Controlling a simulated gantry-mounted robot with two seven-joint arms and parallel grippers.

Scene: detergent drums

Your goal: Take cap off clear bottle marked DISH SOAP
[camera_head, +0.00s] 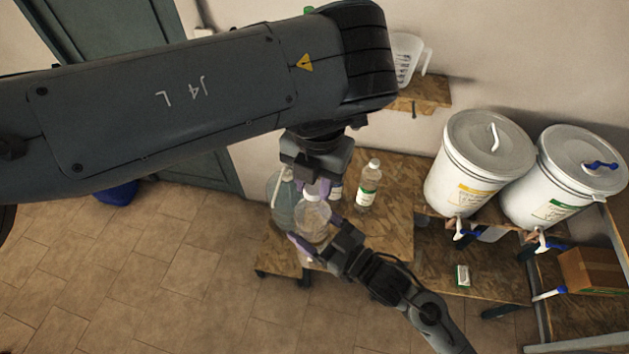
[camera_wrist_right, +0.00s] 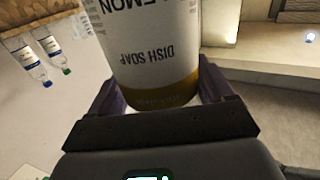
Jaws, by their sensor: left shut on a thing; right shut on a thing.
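My left gripper (camera_head: 313,190) points down over the bottle's top, shut on the whitish cap (camera_head: 312,194). The fingers partly cover the cap, and I cannot tell whether it still touches the neck.
A larger clear jug (camera_head: 281,205) is close on the left. Two white drums (camera_head: 470,175) (camera_head: 552,195) with taps stand farther right. A carton (camera_head: 595,271) sits lower right.

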